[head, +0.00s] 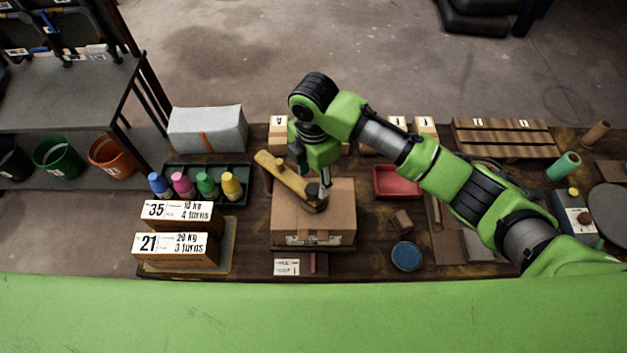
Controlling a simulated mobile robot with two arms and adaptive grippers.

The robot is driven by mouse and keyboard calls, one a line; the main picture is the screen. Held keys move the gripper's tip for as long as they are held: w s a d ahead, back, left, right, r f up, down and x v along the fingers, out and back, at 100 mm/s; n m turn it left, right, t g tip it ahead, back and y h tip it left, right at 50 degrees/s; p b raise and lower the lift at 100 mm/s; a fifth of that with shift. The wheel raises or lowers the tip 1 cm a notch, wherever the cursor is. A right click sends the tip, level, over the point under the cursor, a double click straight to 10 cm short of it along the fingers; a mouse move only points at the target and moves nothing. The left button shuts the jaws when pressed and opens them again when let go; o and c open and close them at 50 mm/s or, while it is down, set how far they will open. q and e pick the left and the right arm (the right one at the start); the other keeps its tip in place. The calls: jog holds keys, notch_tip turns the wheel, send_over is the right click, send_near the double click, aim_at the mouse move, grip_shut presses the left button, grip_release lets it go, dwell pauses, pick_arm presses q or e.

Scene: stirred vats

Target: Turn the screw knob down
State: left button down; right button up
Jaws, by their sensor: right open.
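A cardboard box (312,221) stands at the front middle of the bench. A yellow arm (284,177) slants over its top from the back left. A dark round part (315,202) sits at the arm's front end over the box; it may be the screw knob, but it is small and partly covered. My right gripper (325,188) is open and points down right at this end. I cannot tell whether its fingers touch the dark part. My left gripper is not in view.
Blocks marked 35 (178,213) and 21 (175,247) stand left of the box. Several coloured bottles (183,185) stand behind them in a dark tray. A red tray (397,183) and a blue round lid (406,256) lie to the right. A grey case (207,128) stands at the back left.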

aim_at(313, 188)
notch_tip(313, 188, down, 4)
jog(key=shift+r+p, duration=0.25)
jog(key=shift+p, duration=0.15)
jog(key=shift+f, duration=0.4)
jog(key=shift+c, duration=0.7)
jog(key=c, duration=1)
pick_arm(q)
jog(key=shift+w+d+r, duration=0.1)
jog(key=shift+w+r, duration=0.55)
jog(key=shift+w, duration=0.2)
pick_arm(e)
jog(key=shift+o, duration=0.2)
